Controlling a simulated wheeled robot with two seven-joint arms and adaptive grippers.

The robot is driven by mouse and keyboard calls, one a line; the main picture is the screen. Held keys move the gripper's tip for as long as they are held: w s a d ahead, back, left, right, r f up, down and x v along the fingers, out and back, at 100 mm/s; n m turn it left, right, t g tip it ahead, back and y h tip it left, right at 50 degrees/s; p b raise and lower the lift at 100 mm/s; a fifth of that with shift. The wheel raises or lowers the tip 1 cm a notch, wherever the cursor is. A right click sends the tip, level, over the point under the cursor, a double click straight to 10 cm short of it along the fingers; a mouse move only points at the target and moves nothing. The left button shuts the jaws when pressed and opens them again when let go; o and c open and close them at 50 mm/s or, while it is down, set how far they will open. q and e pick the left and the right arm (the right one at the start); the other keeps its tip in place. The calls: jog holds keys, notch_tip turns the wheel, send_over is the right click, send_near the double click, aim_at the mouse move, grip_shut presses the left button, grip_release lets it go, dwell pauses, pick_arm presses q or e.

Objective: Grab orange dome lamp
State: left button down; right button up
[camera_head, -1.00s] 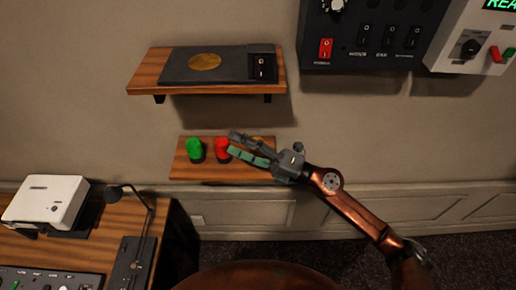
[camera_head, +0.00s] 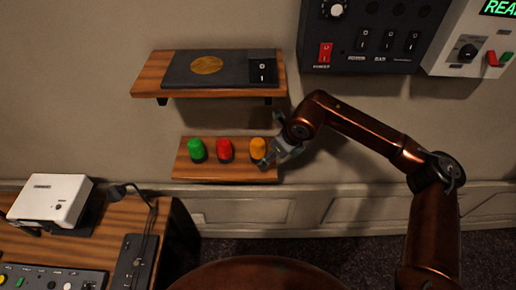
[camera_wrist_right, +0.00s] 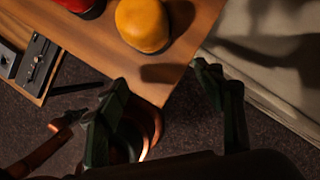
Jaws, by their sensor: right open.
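The orange dome lamp (camera_head: 258,147) stands upright at the right end of the lower wooden shelf (camera_head: 225,172), to the right of the red and green lamps. In the right wrist view the orange dome lamp (camera_wrist_right: 143,24) is at the top, beyond the fingertips and apart from them. My right gripper (camera_head: 270,157) is at the shelf's right end, close to the orange lamp. In the wrist view its fingers (camera_wrist_right: 160,80) are spread apart with nothing between them.
The red lamp (camera_head: 225,150) and green lamp (camera_head: 196,150) stand left of the orange one. An upper shelf (camera_head: 150,88) hangs above with a dark switch panel (camera_head: 205,68). A desk (camera_head: 130,213) is at lower left.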

aim_at(260, 143)
jog(key=w+a+p, duration=0.2)
jog(key=w+a, duration=0.2)
jog(key=a, duration=0.1)
jog(key=shift+w+a, duration=0.1)
jog(key=shift+w, duration=0.3)
jog(key=shift+w+f+p, duration=0.1)
jog(key=shift+f+p, duration=0.3)
jog(key=shift+f, duration=0.2)
jog(key=shift+c, duration=0.5)
jog(key=c, duration=1.2)
jog(key=shift+c, duration=0.6)
